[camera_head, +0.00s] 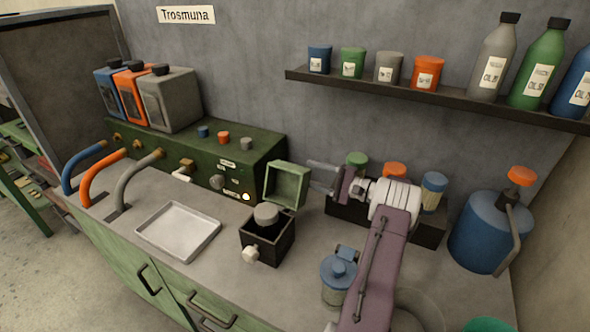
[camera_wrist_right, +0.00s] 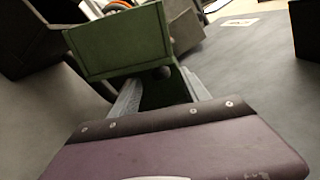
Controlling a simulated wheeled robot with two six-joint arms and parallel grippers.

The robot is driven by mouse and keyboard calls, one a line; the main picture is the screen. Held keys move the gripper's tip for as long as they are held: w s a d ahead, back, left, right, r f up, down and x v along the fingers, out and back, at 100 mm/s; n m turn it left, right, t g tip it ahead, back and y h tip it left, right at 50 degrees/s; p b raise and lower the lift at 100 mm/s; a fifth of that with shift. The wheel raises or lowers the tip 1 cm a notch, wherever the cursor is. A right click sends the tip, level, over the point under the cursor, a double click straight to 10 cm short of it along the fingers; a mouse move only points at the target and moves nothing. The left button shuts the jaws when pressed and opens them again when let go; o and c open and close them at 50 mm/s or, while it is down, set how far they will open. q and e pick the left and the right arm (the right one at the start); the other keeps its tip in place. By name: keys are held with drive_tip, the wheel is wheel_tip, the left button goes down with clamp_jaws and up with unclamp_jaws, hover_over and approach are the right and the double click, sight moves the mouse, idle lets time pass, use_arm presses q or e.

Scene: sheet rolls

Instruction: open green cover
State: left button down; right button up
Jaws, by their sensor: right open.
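The green cover (camera_head: 287,184) is a square, hollow lid standing tilted up at the back edge of a small dark box (camera_head: 267,240). The box top is uncovered and a grey round knob shows in its opening. My right gripper (camera_head: 314,176) is just right of the cover, its fingers pointing left toward it. In the right wrist view the green cover (camera_wrist_right: 120,45) lies just ahead of the fingertips of my right gripper (camera_wrist_right: 162,84). The fingers are apart; whether they touch the cover is unclear. My left gripper is not in view.
A green machine (camera_head: 150,155) with knobs and canisters stands behind the box. A white tray (camera_head: 179,232) lies left. A rack of jars (camera_head: 427,232), a blue-lidded jar (camera_head: 338,278) and a blue jug (camera_head: 476,232) stand right. A bottle shelf (camera_head: 420,95) hangs above.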

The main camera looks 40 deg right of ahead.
sight(290, 183)
drive_tip(key=x, duration=0.6)
drive_tip(key=shift+w, duration=0.1)
clamp_jaws()
drive_tip(key=shift+a, duration=0.1)
idle(1.0)
